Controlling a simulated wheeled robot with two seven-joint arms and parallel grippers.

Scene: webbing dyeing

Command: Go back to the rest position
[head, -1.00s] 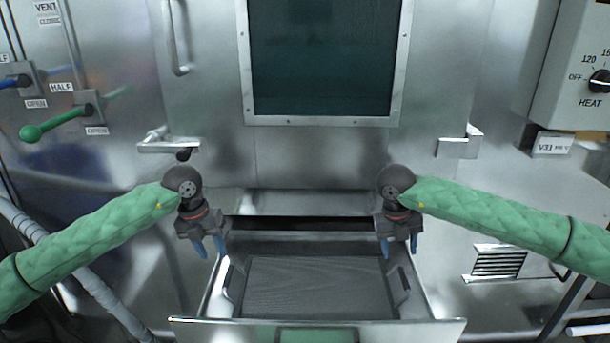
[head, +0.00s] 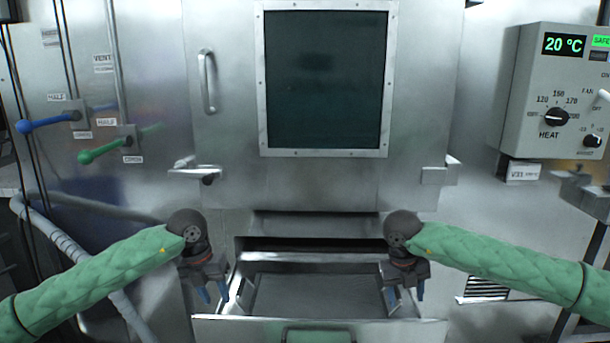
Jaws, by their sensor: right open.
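My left gripper (head: 213,293) hangs fingers-down at the left side of the open drawer (head: 234,331), with a gap between its blue fingertips and nothing seen in it. My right gripper (head: 405,296) hangs fingers-down at the drawer's right side, open and empty. Both arms, in green padded sleeves, come in from the two sides at about the same height. A dark flat tray (head: 315,297) lies in the drawer. Its ends are partly hidden behind the grippers.
A steel cabinet door with a dark window (head: 325,80) and a handle (head: 207,80) stands above the drawer. Blue (head: 45,122) and green (head: 103,151) levers stick out at left. A control box (head: 560,90) showing 20 °C hangs at right. The space between my grippers is clear.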

